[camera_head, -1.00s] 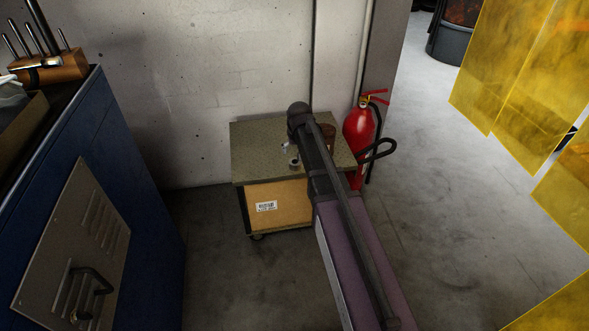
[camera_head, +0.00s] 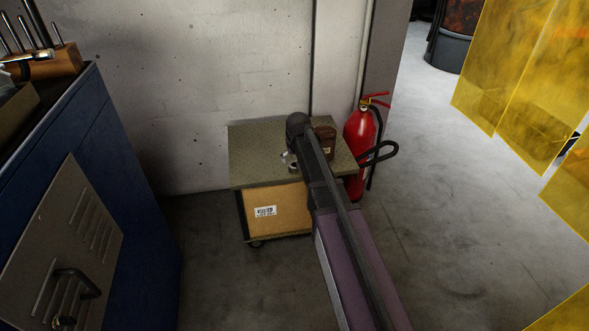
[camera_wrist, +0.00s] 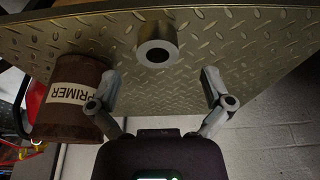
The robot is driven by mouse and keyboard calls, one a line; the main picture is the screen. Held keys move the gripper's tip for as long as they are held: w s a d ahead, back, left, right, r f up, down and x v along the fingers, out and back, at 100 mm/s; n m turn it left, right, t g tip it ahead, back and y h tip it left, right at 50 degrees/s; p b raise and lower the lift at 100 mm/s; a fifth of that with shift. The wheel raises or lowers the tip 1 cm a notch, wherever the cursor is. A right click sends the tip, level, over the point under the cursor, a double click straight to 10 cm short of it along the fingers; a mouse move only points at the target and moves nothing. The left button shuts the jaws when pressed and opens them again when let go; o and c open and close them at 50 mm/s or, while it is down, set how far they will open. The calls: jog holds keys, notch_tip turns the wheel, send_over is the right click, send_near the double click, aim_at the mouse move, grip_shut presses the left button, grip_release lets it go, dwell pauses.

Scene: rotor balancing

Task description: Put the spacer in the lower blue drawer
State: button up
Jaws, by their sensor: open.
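The spacer is a short grey ring with a dark hole (camera_wrist: 156,53) on the diamond-plate top of a cart in the wrist view. In the head view the spacer (camera_head: 293,168) shows small beside my arm. My gripper (camera_wrist: 161,82) is open and empty, its two fingers pointing toward the plate. The spacer lies just beyond the fingertips, roughly centred between them and apart from both. In the head view my arm hides most of the gripper. A blue cabinet (camera_head: 120,150) stands at the left; I cannot make out the lower drawer on it.
A brown can labelled PRIMER (camera_wrist: 75,98) stands close to the left finger on the cart top (camera_head: 252,150). A red fire extinguisher (camera_head: 358,135) stands right of the cart. A wall is behind; yellow sheets (camera_head: 530,80) hang at the right.

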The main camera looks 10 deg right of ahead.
jog(key=b+x, duration=0.3)
jog(key=shift+w+d, duration=0.15)
jog(key=shift+w, duration=0.2)
jog(key=shift+b+x, duration=0.95)
jog(key=shift+x, duration=0.05)
jog(key=c, duration=1.3)
